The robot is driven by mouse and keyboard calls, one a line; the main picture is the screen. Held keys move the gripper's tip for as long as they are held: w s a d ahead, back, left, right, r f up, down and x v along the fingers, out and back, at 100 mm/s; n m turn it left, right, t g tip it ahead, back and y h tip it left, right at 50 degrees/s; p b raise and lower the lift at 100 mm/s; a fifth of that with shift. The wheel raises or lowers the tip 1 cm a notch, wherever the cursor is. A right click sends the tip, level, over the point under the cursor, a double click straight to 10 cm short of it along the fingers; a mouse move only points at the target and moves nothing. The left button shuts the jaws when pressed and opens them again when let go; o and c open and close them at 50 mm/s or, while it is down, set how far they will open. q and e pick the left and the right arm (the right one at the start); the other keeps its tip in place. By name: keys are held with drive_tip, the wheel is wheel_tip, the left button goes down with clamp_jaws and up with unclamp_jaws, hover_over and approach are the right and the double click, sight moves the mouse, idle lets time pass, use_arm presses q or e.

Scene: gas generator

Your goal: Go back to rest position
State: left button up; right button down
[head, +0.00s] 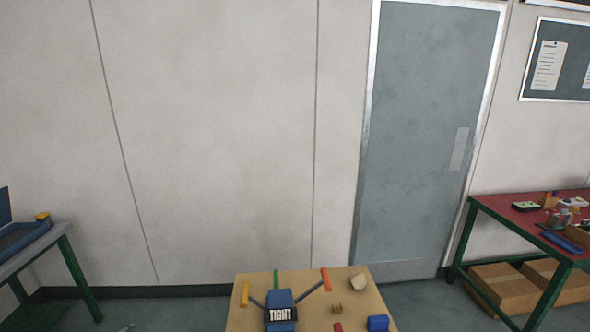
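Neither of my grippers can be made out in the head view. A small grey sliver (125,328) shows at the bottom edge, left of the wooden table, and I cannot tell what it is. The table's near part is cut off by the frame.
A beige lump (358,283), a small brass piece (337,309), a red piece (338,327) and a blue block (378,323) lie at the table's right. A red-topped bench (495,208) stands right, a grey-topped one (40,244) left. A closed door (425,140) is behind.

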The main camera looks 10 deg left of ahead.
use_arm(q)
drive_tip(key=s+d+f+n+g+h, duration=0.1)
drive_tip(key=s+d+f+n+g, duration=0.1)
drive_tip(key=s+d+f, duration=0.85)
drive_tip(key=s+d+f+n+g+h, duration=0.1)
drive_tip(key=s+d+f+n+g, duration=0.15)
drive_tip(key=s+d+f, duration=0.75)
drive_tip(key=s+d+f+g+h, duration=0.1)
drive_tip(key=s+d+f, duration=0.3)
drive_tip(key=s+d, duration=0.4)
drive_tip(key=s+d+f+n+g+h, duration=0.1)
drive_tip(key=s+d+f, duration=0.3)
drive_tip(key=s+d, duration=0.5)
drive_tip(key=s+d+f+g+h, duration=0.1)
drive_tip(key=s+d+f, duration=0.4)
drive_tip(key=s+d, duration=0.3)
drive_tip(key=shift+s+d, duration=0.15)
drive_tip(key=shift+s, duration=0.05)
drive_tip(key=shift+g, duration=0.25)
